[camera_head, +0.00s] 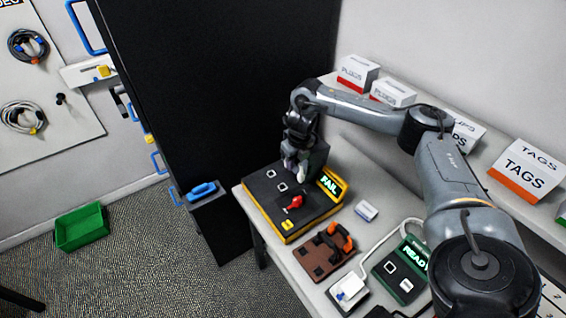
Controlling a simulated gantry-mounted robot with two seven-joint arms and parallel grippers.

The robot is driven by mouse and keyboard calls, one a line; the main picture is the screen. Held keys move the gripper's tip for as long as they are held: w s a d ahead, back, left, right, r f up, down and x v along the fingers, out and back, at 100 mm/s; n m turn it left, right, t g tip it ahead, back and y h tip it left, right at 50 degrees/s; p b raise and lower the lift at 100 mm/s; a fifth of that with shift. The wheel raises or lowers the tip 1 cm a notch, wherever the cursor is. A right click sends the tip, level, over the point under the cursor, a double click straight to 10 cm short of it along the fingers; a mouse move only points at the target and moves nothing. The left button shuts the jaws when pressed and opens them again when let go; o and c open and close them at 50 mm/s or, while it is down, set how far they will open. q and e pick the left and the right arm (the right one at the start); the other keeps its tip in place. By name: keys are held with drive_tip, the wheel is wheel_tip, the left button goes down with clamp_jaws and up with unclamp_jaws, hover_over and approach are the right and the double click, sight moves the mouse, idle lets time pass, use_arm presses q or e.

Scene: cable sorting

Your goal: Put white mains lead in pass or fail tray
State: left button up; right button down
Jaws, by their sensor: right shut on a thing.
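My right gripper (297,172) reaches down over the rear of a black-topped tester with a yellow edge (317,222). It is shut on a small pale thing, mostly hidden by the fingers; I cannot tell whether that is part of the white mains lead. The tester's display (329,185) reads FAIL. A white cable (385,235) runs from a white socket block (349,290) near the table's front towards a green box (402,270) whose display begins READY. A green tray (80,228) sits on the floor at left. My left gripper is not in view.
A red knob (295,202) stands on the tester. A brown block with an orange clamp (326,250) and a small white-and-blue item (367,210) lie nearby. Labelled boxes (528,170) line the rear shelf. A tall black cabinet (225,90) stands behind the tester. Coiled cables (22,117) hang at left.

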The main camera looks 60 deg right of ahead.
drive_tip(key=s+r+p, duration=0.3)
drive_tip(key=s+r, duration=0.1)
drive_tip(key=r, duration=0.1)
drive_tip(key=shift+s+r, duration=0.15)
drive_tip(key=shift+r, duration=0.15)
idle(0.6)
